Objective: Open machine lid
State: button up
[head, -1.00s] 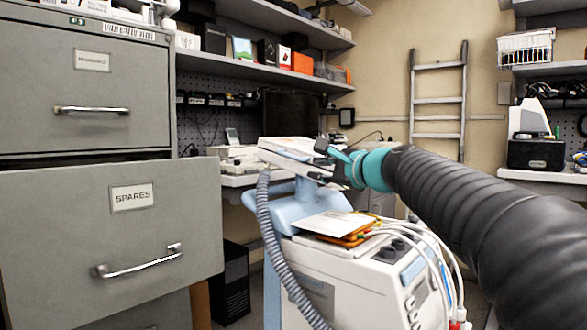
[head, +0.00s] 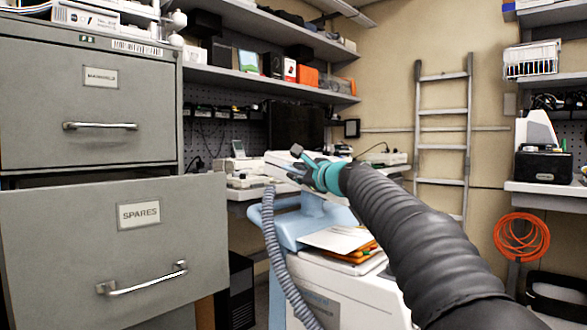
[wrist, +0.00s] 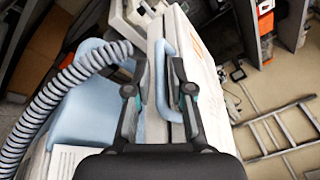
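The machine is a white unit (head: 355,290) on a cart with a pale blue column (head: 290,222) and a white upper panel (head: 282,158). In the wrist view its white lid edge (wrist: 195,65) has a pale blue handle bar (wrist: 162,75) along it. My gripper (head: 298,160), dark with teal parts, is at the upper panel. In the wrist view my gripper (wrist: 160,75) is open, with one finger on each side of the handle bar. I cannot tell whether either finger touches it. The lid appears closed.
A grey ribbed hose (head: 275,260) hangs at the machine's left side. Papers and an orange folder (head: 345,245) lie on the lower unit. A grey cabinet with a pulled-out drawer (head: 110,250) is at left. A ladder (head: 442,140) leans on the back wall.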

jog(key=shift+x, duration=1.05)
grip_shut()
jog(key=shift+r+p, duration=0.1)
jog(key=shift+p, duration=0.2)
